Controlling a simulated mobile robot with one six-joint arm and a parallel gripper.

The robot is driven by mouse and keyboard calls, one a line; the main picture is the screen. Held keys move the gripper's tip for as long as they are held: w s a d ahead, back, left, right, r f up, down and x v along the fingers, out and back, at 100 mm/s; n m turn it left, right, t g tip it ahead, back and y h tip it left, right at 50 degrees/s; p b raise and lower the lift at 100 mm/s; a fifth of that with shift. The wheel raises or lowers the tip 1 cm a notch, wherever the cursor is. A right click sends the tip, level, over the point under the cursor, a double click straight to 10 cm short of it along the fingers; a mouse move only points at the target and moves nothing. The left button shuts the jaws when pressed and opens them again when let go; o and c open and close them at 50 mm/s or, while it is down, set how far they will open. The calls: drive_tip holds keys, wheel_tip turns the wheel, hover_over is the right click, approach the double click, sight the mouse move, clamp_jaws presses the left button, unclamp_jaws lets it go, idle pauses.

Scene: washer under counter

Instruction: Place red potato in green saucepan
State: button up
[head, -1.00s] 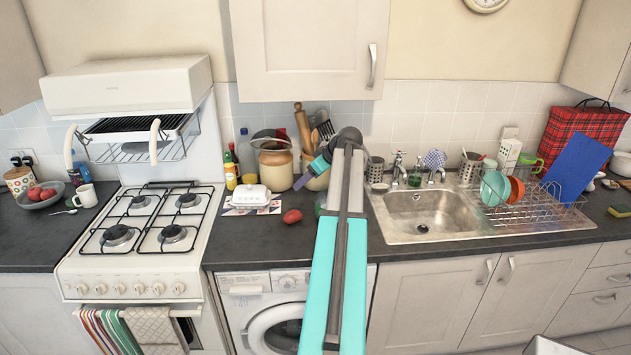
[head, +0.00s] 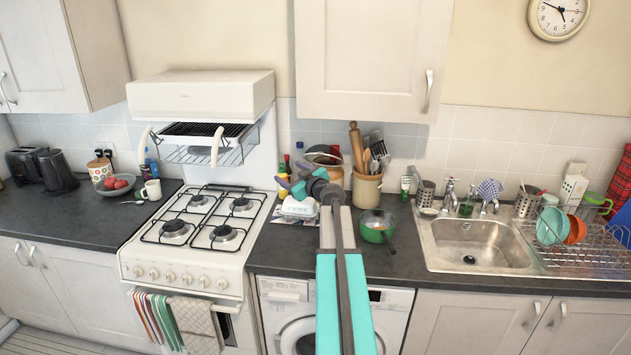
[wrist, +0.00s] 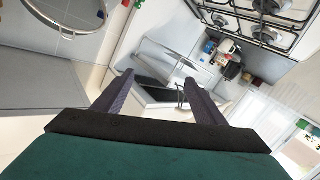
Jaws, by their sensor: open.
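The green saucepan (head: 377,228) stands on the dark counter just right of my arm, its inside partly visible. The red potato is not visible now; my arm covers part of the counter beside the white butter dish (head: 299,207). My gripper (head: 280,180) is above the counter near the butter dish and bottles, to the left of the saucepan. In the wrist view its two dark fingers (wrist: 157,85) are apart with nothing held between them. Neither potato nor saucepan can be made out in the wrist view.
The gas stove (head: 198,230) is at left, with a bowl of red items (head: 115,186) and a white mug (head: 152,190) beyond it. A utensil crock (head: 367,188) stands behind the saucepan. The sink (head: 480,244) and dish rack (head: 575,245) are at right.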

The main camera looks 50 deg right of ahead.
drive_tip(key=w+a+f+m+g+h, duration=0.2)
drive_tip(key=a+f+m+h, duration=0.1)
drive_tip(key=a+f, duration=0.45)
drive_tip(key=w+a+f+m+g+h, duration=0.2)
drive_tip(key=a+f+m+g, duration=0.1)
drive_tip(key=a+f, duration=0.45)
drive_tip(key=s+a+f+n+g+y, duration=0.1)
drive_tip(key=s+a+f+g+y, duration=0.15)
drive_tip(key=s+a+f, duration=0.45)
drive_tip(key=s+a+f+g+y+b, duration=0.1)
drive_tip(key=s+a+f+g, duration=0.15)
drive_tip(key=a+f, duration=0.75)
drive_tip(key=s+a+f+n+g+y, duration=0.1)
drive_tip(key=s+a+f+g+y, duration=0.2)
drive_tip(key=a+f, duration=0.55)
drive_tip(key=s+a+f+n+g+y+b, duration=0.1)
drive_tip(key=s+a+f+g+b, duration=0.1)
drive_tip(key=s+a+f, duration=0.6)
drive_tip(key=s+a+f+n+g+y+b, duration=0.1)
drive_tip(key=s+a+f+g+b, duration=0.2)
drive_tip(key=s+a+f, duration=0.5)
drive_tip(key=s+d+f+g+b, duration=0.1)
drive_tip(key=s+f+g+b, duration=0.1)
drive_tip(key=s+f, duration=0.5)
drive_tip(key=s+f+g+b, duration=0.2)
drive_tip(key=s+f+b, duration=0.3)
drive_tip(key=s, duration=0.8)
wheel_tip(320, 180, down, 3)
drive_tip(key=shift+d+n, duration=0.3)
drive_tip(key=shift+d, duration=0.05)
